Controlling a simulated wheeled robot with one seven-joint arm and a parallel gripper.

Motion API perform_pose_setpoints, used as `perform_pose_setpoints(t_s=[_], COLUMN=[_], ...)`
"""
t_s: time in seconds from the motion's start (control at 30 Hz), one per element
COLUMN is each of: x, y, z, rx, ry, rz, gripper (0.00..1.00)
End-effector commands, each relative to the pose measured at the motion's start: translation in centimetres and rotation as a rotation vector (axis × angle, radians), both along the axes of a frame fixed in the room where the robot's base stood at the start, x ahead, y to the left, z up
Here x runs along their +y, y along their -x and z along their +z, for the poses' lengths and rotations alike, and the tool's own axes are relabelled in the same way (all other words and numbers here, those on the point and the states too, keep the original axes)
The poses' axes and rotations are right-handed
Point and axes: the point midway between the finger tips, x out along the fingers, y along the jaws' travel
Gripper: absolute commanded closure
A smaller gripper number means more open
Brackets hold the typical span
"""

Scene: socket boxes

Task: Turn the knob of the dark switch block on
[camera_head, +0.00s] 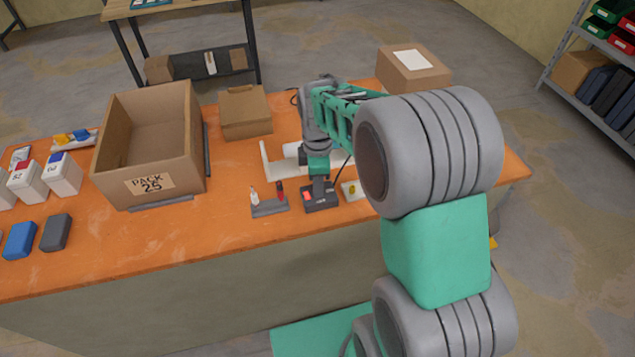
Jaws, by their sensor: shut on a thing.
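The dark switch block (322,204) lies on the orange table near its front edge, with a red-orange part showing on its left top. My gripper (319,179) points down onto the back of the block. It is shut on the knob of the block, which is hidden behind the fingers. At this size I cannot tell which way the knob is turned.
Left of the block stands a dark holder (270,208) with small upright items. A small pale plate with a yellow part (352,190) lies just right. A white bracket (275,168) stands behind. The large PACK 25 box (186,150) and a closed carton (245,112) stand to the left; another box (413,70) stands behind.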

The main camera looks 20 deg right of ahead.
Motion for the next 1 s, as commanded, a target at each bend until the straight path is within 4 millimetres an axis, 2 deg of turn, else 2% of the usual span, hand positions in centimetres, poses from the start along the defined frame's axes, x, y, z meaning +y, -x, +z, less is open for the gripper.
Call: perform_pose_setpoints(t_s=[0.3,0.33,0.6,0.87,1.0], x=[0.0,0.0,0.0,0.0,0.0], y=[-0.1,-0.1,0.0,0.0,-0.1], z=[0.1,0.1,0.0,0.2,2.0], rx=[-0.002,-0.002,-0.001,-0.001,-0.006], ry=[-0.001,-0.001,0.0,0.0,0.0], rz=[0.003,0.002,0.001,0.0,0.0], gripper=[1.0,0.76,0.55,0.55,0.55])
